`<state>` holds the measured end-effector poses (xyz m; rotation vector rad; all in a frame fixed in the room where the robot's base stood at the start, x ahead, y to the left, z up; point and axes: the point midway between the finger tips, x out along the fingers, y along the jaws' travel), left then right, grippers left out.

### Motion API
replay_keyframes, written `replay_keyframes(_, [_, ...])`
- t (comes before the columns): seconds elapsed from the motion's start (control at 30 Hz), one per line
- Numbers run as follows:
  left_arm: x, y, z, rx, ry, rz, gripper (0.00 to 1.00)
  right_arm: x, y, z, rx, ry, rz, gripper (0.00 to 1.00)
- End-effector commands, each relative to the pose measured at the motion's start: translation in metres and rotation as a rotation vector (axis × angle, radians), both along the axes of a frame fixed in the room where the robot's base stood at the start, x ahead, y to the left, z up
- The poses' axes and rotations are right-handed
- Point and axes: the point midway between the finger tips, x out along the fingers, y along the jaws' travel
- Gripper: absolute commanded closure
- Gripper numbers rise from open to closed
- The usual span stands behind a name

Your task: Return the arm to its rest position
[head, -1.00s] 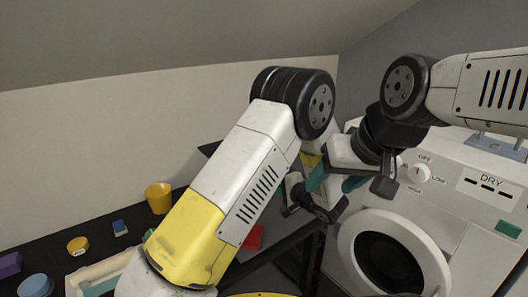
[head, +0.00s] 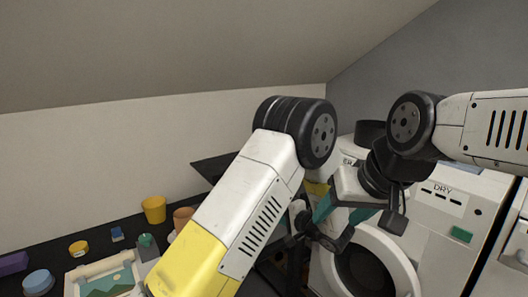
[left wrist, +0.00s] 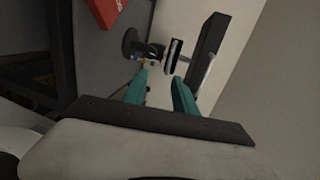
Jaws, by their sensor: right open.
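My right gripper (head: 342,212) hangs from the arm that comes in from the right; its teal fingers are apart and nothing shows between them. It is in front of the white dryer (head: 462,212). My left arm (head: 255,190) rises from the bottom, bends at a black elbow and drops behind its own upper part, so its hand is mostly hidden in the head view. In the left wrist view the left gripper (left wrist: 160,92) has its teal fingers apart, with nothing visibly held.
A dark desk at lower left bears a yellow cup (head: 154,210), a terracotta cup (head: 182,218), a picture-like tray (head: 78,282) and small blocks. The dryer's round door (head: 397,250) is close behind the right gripper. A red object (left wrist: 107,10) shows in the left wrist view.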

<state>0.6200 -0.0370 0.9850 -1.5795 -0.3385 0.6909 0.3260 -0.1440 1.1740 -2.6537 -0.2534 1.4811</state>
Motion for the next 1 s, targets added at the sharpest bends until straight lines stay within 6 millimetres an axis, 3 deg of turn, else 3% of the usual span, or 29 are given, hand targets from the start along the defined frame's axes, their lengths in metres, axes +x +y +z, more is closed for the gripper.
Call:
replay_keyframes(0.37, [-0.014, 0.052, 0.027, -0.075, 0.083, 0.144, 0.67, 0.0, 0.0, 0.0, -0.001, 0.002, 0.001, 0.41])
replay_keyframes(0.57, [-0.036, 0.097, 0.049, -0.165, 0.164, 0.265, 0.67, 0.0, 0.0, 0.0, -0.001, 0.001, 0.001, 0.41])
replay_keyframes(0.67, [-0.054, 0.123, 0.062, -0.238, 0.218, 0.336, 0.67, 0.0, 0.0, 0.0, -0.001, 0.002, 0.001, 0.41])
replay_keyframes(0.8, [-0.095, 0.164, 0.083, -0.402, 0.314, 0.444, 0.67, 0.0, 0.0, 0.0, -0.001, 0.002, 0.001, 0.41])
replay_keyframes(1.0, [-0.162, 0.197, 0.108, -0.697, 0.422, 0.533, 0.67, 0.0, 0.0, 0.0, -0.001, 0.002, 0.001, 0.41])
